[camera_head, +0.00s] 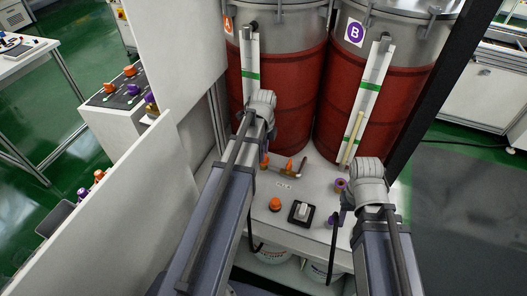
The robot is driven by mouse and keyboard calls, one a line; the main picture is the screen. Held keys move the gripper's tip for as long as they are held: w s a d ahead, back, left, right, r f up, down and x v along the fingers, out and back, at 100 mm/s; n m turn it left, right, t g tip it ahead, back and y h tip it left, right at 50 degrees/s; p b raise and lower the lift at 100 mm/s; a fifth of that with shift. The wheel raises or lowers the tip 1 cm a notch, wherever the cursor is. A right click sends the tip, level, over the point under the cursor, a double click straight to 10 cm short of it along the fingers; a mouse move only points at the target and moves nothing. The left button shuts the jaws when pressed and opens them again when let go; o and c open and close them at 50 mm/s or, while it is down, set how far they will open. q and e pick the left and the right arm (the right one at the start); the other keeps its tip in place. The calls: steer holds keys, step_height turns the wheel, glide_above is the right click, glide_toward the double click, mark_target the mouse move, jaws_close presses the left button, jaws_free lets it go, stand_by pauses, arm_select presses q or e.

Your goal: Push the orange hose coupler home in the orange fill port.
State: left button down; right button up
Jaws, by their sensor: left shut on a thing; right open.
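My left gripper (267,135) is mostly hidden under its own wrist, above the back left of the grey deck. It is shut on what looks like the orange hose coupler (265,159), of which only a small orange patch shows beside my arm. The orange fill port cannot be made out clearly, so I cannot tell whether the coupler touches it. A round orange knob-like piece (275,204) sits on the deck nearer to me. My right gripper (343,206) is open, partly hidden by its wrist, close to purple fittings at the deck's right side.
Two red drums marked A (291,95) and B (365,110) stand behind the deck (312,180). An orange-topped valve piece (289,165), a black switch box (299,212) and a purple ring (341,184) stand on it. A black hose (333,255) hangs at the right.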

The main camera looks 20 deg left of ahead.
arm_select(q)
steer(key=c, duration=0.6)
jaws_free()
step_height(320, 180, up, 8)
steer(key=p, duration=0.8)
steer(key=shift+f, duration=0.1)
arm_select(e)
step_height(320, 180, up, 8)
steer(key=shift+f, duration=0.15)
arm_select(q)
steer(key=s+d+n, duration=0.6)
steer(key=s+d, duration=0.1)
steer(key=d, duration=0.3)
steer(key=s+d+n+y, duration=0.1)
steer(key=s+d+n, duration=0.5)
steer(key=d, duration=0.5)
steer(key=shift+s+d+n, duration=0.2)
steer(key=shift+s+n, duration=0.15)
steer(key=shift+n, duration=0.45)
